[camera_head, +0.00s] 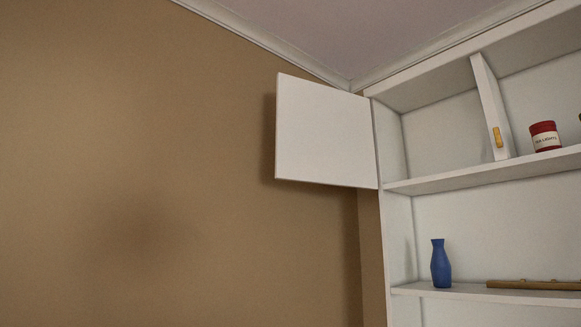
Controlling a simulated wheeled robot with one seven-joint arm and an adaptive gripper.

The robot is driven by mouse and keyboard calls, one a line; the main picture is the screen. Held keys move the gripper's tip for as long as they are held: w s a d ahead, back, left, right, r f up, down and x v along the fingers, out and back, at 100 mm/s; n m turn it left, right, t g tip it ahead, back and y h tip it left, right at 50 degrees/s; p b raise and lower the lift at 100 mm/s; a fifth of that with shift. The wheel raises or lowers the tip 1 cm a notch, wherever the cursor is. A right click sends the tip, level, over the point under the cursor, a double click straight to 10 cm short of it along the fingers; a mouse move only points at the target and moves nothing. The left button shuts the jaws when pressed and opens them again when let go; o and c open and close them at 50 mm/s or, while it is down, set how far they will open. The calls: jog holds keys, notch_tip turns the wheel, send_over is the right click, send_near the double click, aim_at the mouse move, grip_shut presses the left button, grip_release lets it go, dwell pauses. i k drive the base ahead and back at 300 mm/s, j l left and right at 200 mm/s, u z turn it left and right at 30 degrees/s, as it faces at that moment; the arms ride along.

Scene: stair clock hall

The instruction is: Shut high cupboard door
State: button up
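The high cupboard door (325,132) is a plain white panel. It stands wide open, swung out to the left from the left edge of the white shelf unit (400,240). The top left compartment (440,130) beside it is open to view, and I see nothing standing in it. No handle shows on the side of the door that faces me. My gripper is not in view.
A red tin (544,136) stands on the upper shelf, right of a divider with a small yellow-orange piece (498,137) at its front edge. A blue vase (440,264) and a brown wooden item (535,284) are on the lower shelf. The brown wall (130,150) at left is bare.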

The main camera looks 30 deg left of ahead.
aim_at(324, 134)
jog(key=i+j+u, duration=0.1)
jog(key=i+u, duration=0.25)
jog(key=u, duration=0.15)
jog(key=i+u, duration=0.45)
jog(key=i+l+u, duration=0.15)
jog(key=i+u, duration=0.15)
jog(key=u, duration=0.2)
